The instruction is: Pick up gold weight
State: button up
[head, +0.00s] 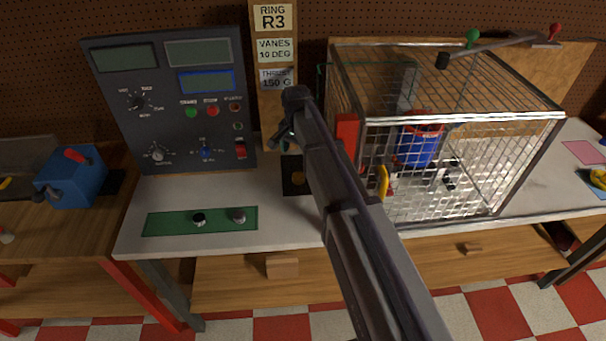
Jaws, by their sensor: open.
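A small gold piece (298,178), which looks like the gold weight, sits on a dark square pad (290,188) on the white bench. My arm partly covers the pad's right side. My gripper (279,138) is open, with no object visible in it. It appears above the bench, behind and slightly left of the gold piece in the picture. Its exact height and gap to the piece cannot be told.
A green mat (160,224) holds a black weight (199,219) and a silver weight (239,215). A control panel (110,85) stands behind at left. A wire cage (480,160) with a blue rotor part (417,148) stands at right. Bare bench (180,190) lies left of the pad.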

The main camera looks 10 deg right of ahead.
aim_at(298, 175)
jog(key=f+b, duration=1.1)
jog(key=shift+s+d, duration=0.1)
jog(key=shift+s, duration=0.15)
jog(key=shift+r, duration=0.15)
jog(key=c, duration=1.1)
